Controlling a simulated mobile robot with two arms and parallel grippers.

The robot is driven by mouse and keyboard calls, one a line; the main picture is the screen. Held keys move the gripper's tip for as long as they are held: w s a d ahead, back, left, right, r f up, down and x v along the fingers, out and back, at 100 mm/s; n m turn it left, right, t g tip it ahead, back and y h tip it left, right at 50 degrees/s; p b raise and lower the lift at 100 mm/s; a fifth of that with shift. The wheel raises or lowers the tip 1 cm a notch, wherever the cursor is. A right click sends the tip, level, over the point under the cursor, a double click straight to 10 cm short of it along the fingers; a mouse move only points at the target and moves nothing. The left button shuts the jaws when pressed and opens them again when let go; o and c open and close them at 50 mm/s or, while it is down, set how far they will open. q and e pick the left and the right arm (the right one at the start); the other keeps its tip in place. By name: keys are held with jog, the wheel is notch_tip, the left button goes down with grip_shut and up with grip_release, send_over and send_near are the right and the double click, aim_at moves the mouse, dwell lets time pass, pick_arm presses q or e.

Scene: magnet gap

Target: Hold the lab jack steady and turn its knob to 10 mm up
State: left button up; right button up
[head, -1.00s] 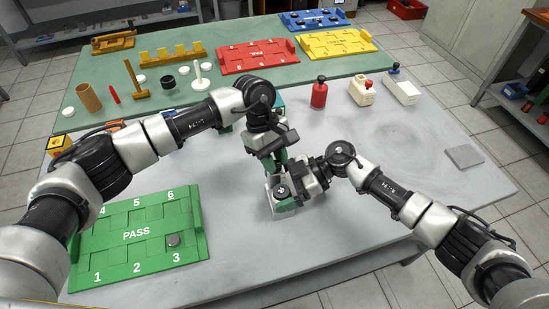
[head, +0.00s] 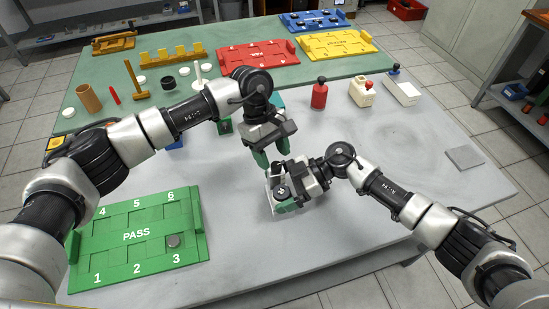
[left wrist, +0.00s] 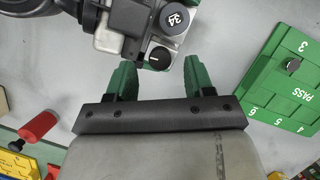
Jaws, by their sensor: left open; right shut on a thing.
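The lab jack (head: 271,201) is a small pale block on the grey table. In the left wrist view (left wrist: 192,72) its dark knob (left wrist: 160,57) carries a white line, and a dark disc marked "34" (left wrist: 174,19) sits beside it. My right gripper (head: 288,205) is shut on the lab jack and hides part of it. My left gripper (head: 273,157) is open and empty, above and behind the jack. In the left wrist view its green fingertips (left wrist: 158,65) stand either side of the knob's line, apart from it. The jack's height is not readable.
A green PASS board (head: 136,236) with a dark piece on it lies at the left. A red bottle (head: 319,94) and a white block with a red knob (head: 361,91) stand behind at the right. A flat grey square (head: 464,157) lies right. The table front is clear.

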aim_at(276, 165)
pick_arm(q)
jog(key=v, duration=0.9)
jog(key=shift+a+r, duration=0.15)
jog(key=shift+r, duration=0.25)
jog(key=s+d+n+t+y, duration=0.3)
jog(key=s+n, duration=0.1)
jog(key=n, duration=0.5)
jog(key=f, duration=1.1)
jog(key=shift+w+d+f, duration=0.2)
jog(key=shift+w+d, duration=0.05)
